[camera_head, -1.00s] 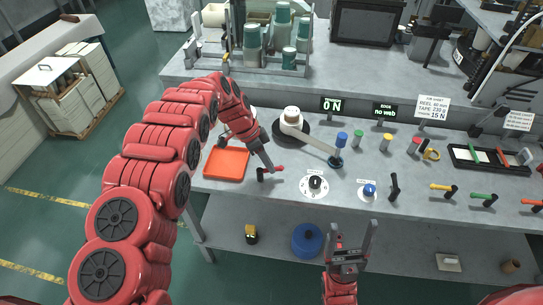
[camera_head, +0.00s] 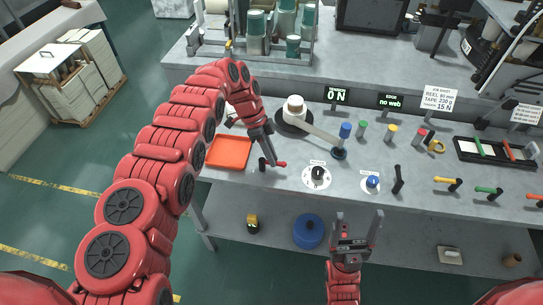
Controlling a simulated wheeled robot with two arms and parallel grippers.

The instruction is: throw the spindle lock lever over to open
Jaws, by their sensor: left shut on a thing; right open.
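A lever with a red handle (camera_head: 281,164) and a dark pivot (camera_head: 262,165) stands near the front edge of the bench, right of the orange tray; I take it to be the spindle lock lever, as no label on it is readable. My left gripper (camera_head: 271,158) reaches down onto this lever from behind and is shut on it. The red end sticks out to the right of the fingers, which hide the middle of the handle. My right gripper (camera_head: 359,224) is open and empty, low in front of the bench, away from the lever.
The orange tray (camera_head: 229,152) lies left of the lever. A black knob (camera_head: 318,174), a blue knob (camera_head: 372,182) and several other levers line the front edge to the right.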

